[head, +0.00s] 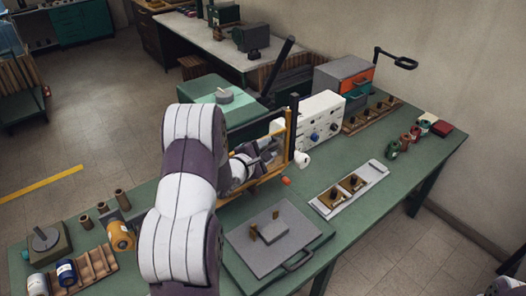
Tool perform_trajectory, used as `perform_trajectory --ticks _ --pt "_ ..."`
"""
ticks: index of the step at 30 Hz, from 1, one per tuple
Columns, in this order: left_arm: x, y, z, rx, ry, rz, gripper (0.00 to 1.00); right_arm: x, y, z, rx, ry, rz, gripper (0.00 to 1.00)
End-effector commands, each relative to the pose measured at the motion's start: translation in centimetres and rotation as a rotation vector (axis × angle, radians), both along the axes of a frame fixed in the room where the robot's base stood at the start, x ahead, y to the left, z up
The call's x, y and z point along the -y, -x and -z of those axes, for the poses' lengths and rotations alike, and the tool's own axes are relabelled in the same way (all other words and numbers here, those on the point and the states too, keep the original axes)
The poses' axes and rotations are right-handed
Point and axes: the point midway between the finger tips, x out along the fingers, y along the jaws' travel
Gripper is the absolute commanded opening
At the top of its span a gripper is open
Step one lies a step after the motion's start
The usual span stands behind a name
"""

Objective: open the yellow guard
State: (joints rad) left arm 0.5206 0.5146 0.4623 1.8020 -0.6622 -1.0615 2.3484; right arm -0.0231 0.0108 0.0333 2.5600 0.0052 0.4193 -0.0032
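The yellow guard (289,128) is a thin yellow frame standing upright at the middle of the green bench, beside the white control box. My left arm covers much of it, so I cannot tell how far it stands open. My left gripper (271,150) is at the frame, just to the left of its upright edge. Its fingers are dark, small and partly hidden, and I cannot tell whether they touch or grip the guard. My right gripper is not in view; only a bit of that arm shows at the lower right corner.
A white control box (322,118) with knobs stands behind the guard. A grey plate with a handle (268,243) lies in front, and a white tray (370,178) with dark pieces lies to the right. The bench's right front is clear.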

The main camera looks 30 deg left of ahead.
Motion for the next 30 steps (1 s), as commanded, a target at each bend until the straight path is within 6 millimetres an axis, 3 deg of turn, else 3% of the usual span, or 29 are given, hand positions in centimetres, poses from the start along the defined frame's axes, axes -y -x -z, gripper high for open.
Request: perform_trajectory --ticks 5,12,18,22,30 --pt "-0.2 2.1 -0.1 0.001 -0.001 -0.003 0.40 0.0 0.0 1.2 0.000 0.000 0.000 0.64" --pt "-0.6 7.6 -1.3 0.002 -0.001 -0.005 0.40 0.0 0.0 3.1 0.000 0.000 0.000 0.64" --pt "-0.8 11.2 -2.3 0.002 -0.002 -0.004 0.40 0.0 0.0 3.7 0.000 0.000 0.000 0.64" --pt "-0.8 12.2 -2.6 0.002 0.000 -0.001 0.40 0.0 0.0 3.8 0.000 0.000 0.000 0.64" --pt "-0.8 12.3 -2.7 0.001 0.000 -0.001 0.40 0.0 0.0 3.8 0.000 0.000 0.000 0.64"
